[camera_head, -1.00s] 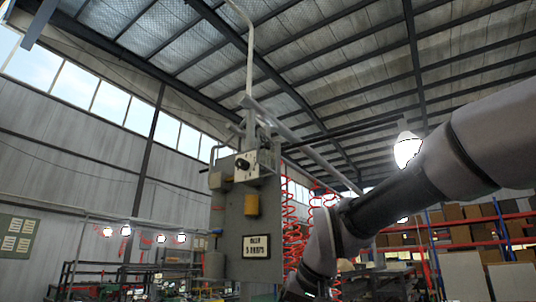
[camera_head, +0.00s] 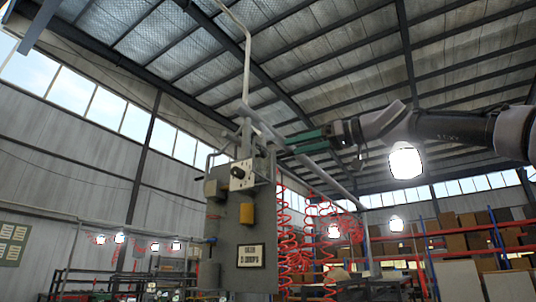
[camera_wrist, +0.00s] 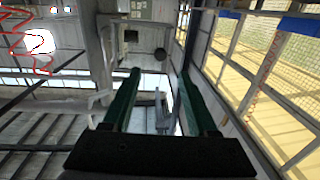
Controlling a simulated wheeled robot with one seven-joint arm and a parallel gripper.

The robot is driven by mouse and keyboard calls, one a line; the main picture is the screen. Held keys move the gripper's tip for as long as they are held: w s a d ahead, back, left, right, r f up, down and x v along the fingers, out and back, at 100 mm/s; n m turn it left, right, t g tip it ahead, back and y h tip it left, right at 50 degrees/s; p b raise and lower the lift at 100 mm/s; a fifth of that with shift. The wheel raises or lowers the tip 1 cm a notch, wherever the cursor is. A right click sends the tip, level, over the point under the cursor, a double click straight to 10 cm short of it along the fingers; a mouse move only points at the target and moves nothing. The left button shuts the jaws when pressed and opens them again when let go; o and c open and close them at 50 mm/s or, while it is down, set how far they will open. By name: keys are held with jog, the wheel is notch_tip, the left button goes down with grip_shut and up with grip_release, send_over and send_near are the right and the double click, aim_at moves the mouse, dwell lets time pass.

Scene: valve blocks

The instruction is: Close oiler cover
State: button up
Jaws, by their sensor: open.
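A grey upright panel (camera_head: 225,262) hangs left of centre in the head view. On it are a white box with a black knob (camera_head: 239,172), a yellow cylinder (camera_head: 247,213) and a brown-grey box (camera_head: 217,188) on its left edge. I cannot tell which part is the oiler cover. My gripper (camera_head: 287,146) is to the right of the panel's top, its green fingers open and pointing left. It looks empty. In the wrist view the two green fingers (camera_wrist: 158,75) stand well apart, with small dark fittings beyond their tips.
A bent white pipe (camera_head: 247,60) rises above the panel. A grey bar slants down right behind my gripper. Red coiled hoses (camera_head: 295,245) hang right of the panel. Shelves with boxes (camera_head: 465,225) stand at the back right.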

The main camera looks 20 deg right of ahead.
aim_at(266, 154)
jog(key=x, duration=0.9)
jog(key=shift+w+a, duration=0.2)
grip_shut()
dwell(1.1)
